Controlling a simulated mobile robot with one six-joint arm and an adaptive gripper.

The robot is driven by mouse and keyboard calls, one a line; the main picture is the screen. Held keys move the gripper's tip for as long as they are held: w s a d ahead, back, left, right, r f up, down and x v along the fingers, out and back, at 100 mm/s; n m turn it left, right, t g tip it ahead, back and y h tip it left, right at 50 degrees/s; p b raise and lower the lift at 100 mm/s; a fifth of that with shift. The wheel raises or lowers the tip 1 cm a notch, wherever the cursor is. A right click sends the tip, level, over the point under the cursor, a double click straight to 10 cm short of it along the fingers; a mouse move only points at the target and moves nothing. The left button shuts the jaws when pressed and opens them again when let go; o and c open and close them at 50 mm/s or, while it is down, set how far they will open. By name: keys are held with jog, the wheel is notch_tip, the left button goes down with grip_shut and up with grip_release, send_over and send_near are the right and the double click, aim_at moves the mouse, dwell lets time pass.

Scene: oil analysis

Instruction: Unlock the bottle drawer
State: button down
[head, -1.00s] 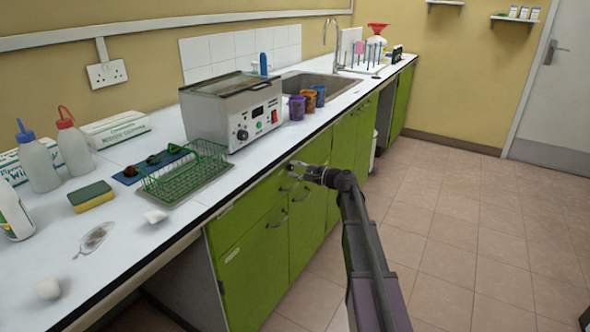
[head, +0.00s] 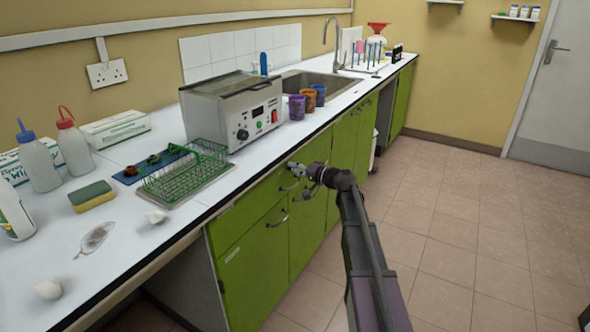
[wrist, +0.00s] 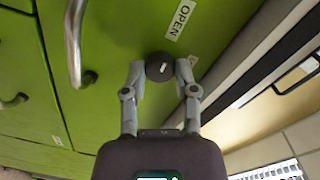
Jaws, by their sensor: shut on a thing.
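The bottle drawer's lock is a dark round knob (wrist: 160,66) with a short white mark, slightly tilted in the wrist view, on a green front. A white OPEN label (wrist: 180,20) is beside it. My gripper (wrist: 160,74) is shut on the knob, one finger on each side. In the head view my gripper (head: 296,167) is against the upper part of the green cabinet front (head: 250,215), below the worktop edge. The knob is too small and covered to make out there. A curved metal handle (wrist: 74,42) is left of the knob in the wrist view.
The white worktop (head: 120,205) overhangs the cabinets. On it stand a water bath (head: 232,108), a green wire rack (head: 182,180) and several coloured cups near the edge. More handles (head: 277,219) stick out from the doors. The tiled floor (head: 470,230) to the right is clear.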

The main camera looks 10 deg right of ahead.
dwell(0.3)
jog(key=shift+c, duration=2)
grip_release()
